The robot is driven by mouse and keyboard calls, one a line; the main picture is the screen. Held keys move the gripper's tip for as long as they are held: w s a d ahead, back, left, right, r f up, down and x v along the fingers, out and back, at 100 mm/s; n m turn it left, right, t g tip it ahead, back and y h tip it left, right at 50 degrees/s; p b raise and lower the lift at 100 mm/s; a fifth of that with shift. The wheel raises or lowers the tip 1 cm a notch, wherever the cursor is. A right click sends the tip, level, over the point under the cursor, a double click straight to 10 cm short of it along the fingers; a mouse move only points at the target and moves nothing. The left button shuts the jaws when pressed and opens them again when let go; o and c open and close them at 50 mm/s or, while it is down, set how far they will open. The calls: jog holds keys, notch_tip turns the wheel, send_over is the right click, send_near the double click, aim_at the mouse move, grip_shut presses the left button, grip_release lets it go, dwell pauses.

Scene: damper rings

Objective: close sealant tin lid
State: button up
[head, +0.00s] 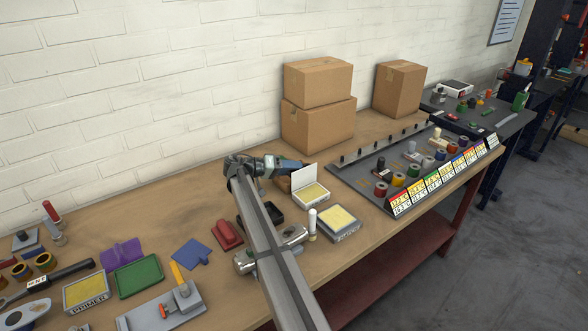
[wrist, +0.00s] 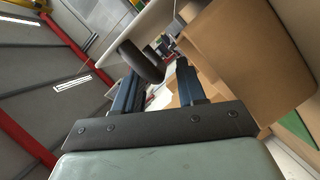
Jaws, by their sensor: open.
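The open tin (head: 312,203), which I take to be the sealant tin, stands on the bench with yellow contents and a pale rim; its label is too small to read. Its white lid (head: 304,176) stands raised at the back left of the tin. My gripper (head: 301,164) is just left of and behind the lid, at about the height of its upper edge. In the wrist view, my gripper (wrist: 158,70) is open, with two blue fingers apart. A pale panel (wrist: 128,32), probably the lid, with a dark rounded part (wrist: 141,63) lies by the left finger. Contact cannot be told.
A second yellow-filled tin (head: 338,219) and a white upright cylinder (head: 312,226) stand in front. Cardboard boxes (head: 318,127) stand behind my gripper; cardboard (wrist: 265,60) also fills the right of the wrist view. A grey board (head: 365,178) with colored rings lies to the right.

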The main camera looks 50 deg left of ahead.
jog(key=shift+w+d+f, duration=0.1)
jog(key=shift+w+d, duration=0.05)
jog(key=shift+w, duration=0.3)
grip_shut()
dwell(0.4)
